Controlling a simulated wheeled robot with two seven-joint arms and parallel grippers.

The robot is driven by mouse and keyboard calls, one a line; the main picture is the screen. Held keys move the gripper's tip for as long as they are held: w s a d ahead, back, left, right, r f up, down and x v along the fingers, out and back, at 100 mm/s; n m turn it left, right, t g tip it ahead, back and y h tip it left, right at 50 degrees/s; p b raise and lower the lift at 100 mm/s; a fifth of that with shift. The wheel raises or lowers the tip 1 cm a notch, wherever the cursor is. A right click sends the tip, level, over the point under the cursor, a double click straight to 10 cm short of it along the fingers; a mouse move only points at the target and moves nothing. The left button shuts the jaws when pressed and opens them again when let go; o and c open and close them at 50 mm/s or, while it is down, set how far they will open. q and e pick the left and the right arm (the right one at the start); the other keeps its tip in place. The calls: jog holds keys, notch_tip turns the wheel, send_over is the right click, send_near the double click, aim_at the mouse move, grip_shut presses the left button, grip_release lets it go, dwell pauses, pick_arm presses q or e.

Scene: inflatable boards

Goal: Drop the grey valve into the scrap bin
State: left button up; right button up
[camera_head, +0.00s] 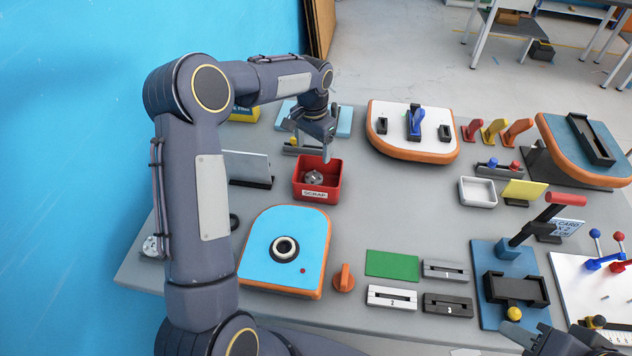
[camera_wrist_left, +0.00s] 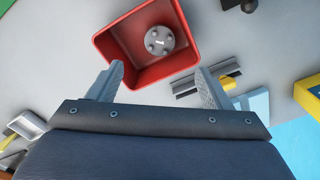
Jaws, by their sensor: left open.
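The grey valve (camera_head: 314,178) lies inside the red scrap bin (camera_head: 317,194), whose front label reads SCRAP. In the left wrist view the valve (camera_wrist_left: 160,40) is a round grey disc with several dark holes, resting on the floor of the bin (camera_wrist_left: 120,45). My left gripper (camera_head: 327,150) is above the bin's far edge. In the left wrist view its two fingers (camera_wrist_left: 160,85) are apart with nothing between them, and the bin is just beyond them.
A blue-topped board (camera_head: 285,225) with a black ring stands in front of the bin. A grey upright plate (camera_head: 247,167) is to its left, and an orange-edged white board (camera_head: 390,135) is behind right. A small white tray (camera_head: 478,193) stands right. Bare table lies between the bin and that tray.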

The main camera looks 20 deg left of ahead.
pick_arm(q)
jog(key=shift+r, duration=0.1)
notch_tip(320, 180, up, 8)
jog(key=b, duration=0.1)
jog(key=shift+f, duration=0.2)
jog(key=shift+s+f, duration=0.1)
jog(key=shift+s, duration=0.05)
dwell(0.4)
